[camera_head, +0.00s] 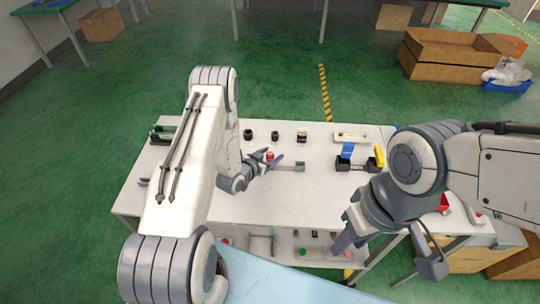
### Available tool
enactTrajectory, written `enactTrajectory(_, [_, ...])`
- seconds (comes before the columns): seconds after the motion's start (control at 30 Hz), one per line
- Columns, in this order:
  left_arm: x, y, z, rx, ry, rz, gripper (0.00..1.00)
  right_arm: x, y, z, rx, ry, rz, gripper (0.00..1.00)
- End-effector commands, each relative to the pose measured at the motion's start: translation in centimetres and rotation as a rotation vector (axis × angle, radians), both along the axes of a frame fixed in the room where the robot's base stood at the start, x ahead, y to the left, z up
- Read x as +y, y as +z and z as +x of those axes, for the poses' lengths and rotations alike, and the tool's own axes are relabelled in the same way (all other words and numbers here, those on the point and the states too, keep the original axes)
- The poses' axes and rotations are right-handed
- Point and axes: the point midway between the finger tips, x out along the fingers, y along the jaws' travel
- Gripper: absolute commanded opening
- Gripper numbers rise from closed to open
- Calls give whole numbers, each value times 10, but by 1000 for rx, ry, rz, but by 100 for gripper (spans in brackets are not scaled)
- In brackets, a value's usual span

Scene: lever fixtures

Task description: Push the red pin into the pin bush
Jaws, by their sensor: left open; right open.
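The red pin (269,156) shows as a small red knob on the white table, at the left end of a grey metal fixture (288,166). The fixture may hold the pin bush, but it is too small to tell. My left gripper (267,160) is open, its fingers close around or beside the red knob; contact cannot be told. My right gripper (385,252) is open and empty over the table's front right edge, pointing downward.
Several black fixtures (275,136) stand along the back of the white table (240,205). A black bin with a blue item (347,152) and a yellow item (379,157) stand to the right. A lower shelf (300,245) holds small parts. The table's front middle is clear.

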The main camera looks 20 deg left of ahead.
Motion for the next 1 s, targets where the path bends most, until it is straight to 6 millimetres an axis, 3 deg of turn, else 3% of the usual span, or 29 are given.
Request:
enactTrajectory(0.2, [-6,-8,21,1,0,1,68,0,10,0,0,-1,0,41])
enactTrajectory(0.47, [-6,-10,23,1,0,-1,68,0,9,0,0,-1,0,41])
enactTrajectory(0.63, [-6,-10,23,1,0,-1,6,0,9,0,0,-1,0,41])
enactTrajectory(0.67, [-6,-10,23,1,0,-1,0,0,9,0,0,-1,0,41])
enactTrajectory(1.0, [-6,-9,23,0,1,0,0,0,9,0,0,0,0,41])
